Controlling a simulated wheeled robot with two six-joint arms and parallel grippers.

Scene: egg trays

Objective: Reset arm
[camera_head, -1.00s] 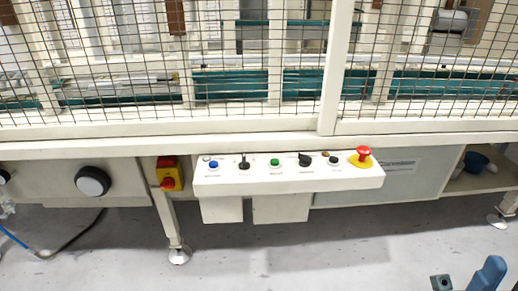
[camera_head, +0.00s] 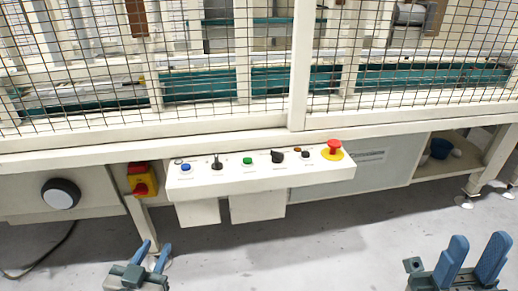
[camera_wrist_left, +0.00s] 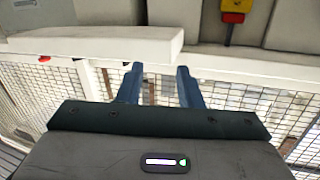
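My left gripper (camera_head: 151,258) is at the bottom left of the head view, with two blue fingers apart and nothing between them. Its fingers also show in the left wrist view (camera_wrist_left: 156,88), open and empty. My right gripper (camera_head: 474,262) is at the bottom right of the head view, its two blue fingers apart with nothing between them. Both grippers appear in front of the machine, over the grey floor, and touch nothing that I can see.
A white control panel (camera_head: 262,182) with a blue button (camera_head: 186,168), a green button (camera_head: 247,161) and a red emergency stop (camera_head: 334,148) juts from the machine. A red-yellow switch (camera_head: 141,180) sits left of it. Wire mesh (camera_head: 220,85) stands above. Grey floor (camera_head: 300,245) is clear between the grippers.

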